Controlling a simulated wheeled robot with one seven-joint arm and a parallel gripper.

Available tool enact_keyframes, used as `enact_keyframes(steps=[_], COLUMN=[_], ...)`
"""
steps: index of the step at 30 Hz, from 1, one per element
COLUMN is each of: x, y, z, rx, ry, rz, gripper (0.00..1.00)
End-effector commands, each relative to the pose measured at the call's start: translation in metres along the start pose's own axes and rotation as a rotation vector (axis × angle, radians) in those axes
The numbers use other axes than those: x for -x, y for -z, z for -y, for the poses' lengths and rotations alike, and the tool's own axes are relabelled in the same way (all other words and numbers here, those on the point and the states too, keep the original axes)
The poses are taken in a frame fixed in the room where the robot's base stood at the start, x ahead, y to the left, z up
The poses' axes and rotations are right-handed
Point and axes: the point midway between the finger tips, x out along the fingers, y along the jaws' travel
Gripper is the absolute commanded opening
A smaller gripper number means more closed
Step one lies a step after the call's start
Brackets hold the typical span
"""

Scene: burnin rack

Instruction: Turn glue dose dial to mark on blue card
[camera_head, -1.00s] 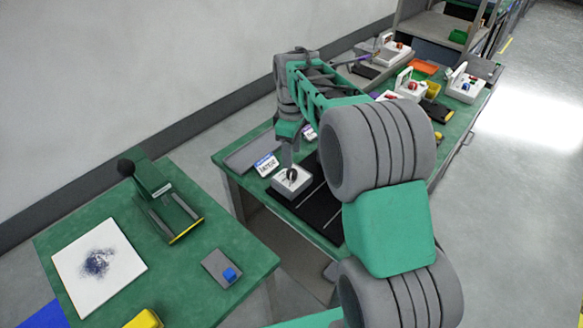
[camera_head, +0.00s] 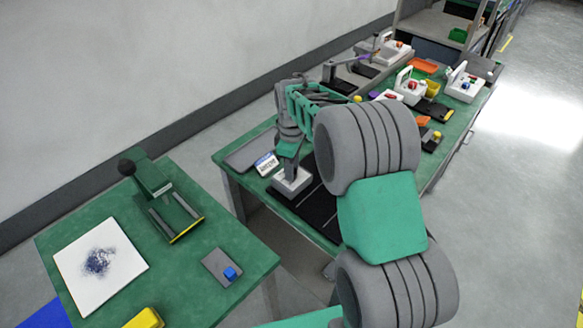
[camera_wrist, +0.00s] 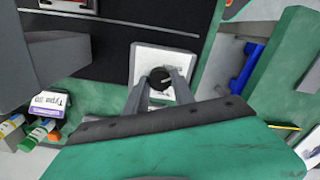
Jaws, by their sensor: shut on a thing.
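The glue dose dial is a round black knob (camera_wrist: 159,77) with a light pointer line, on top of a white box (camera_wrist: 146,57). In the head view the white box (camera_head: 297,186) stands at the near end of the far green bench. My gripper (camera_wrist: 161,82) points down at the box, its two fingers shut on the black knob from both sides. In the head view my gripper (camera_head: 290,170) hides the knob. A white card with a blue band (camera_head: 266,164) stands just behind the box, its text too small to read.
A black mat (camera_head: 318,212) lies beside the box. A grey tray (camera_head: 246,153) lies behind the card. White fixtures (camera_head: 463,84) stand farther along the bench. A nearer green table (camera_head: 190,268) holds a press (camera_head: 165,205). The wrist view shows a purple-banded card (camera_wrist: 50,104).

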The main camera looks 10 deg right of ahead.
Motion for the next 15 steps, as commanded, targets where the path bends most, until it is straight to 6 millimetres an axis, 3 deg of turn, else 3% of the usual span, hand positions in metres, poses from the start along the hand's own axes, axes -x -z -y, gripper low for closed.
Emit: enact_keyframes(steps=[9,15], x=[0.0002,0.0003], y=[0.0000,0.0001], z=[0.0000,0.0000], rx=[0.000,-0.001], ry=[0.000,0.000], rz=[0.000,0.000], gripper=[0.00,0.00])
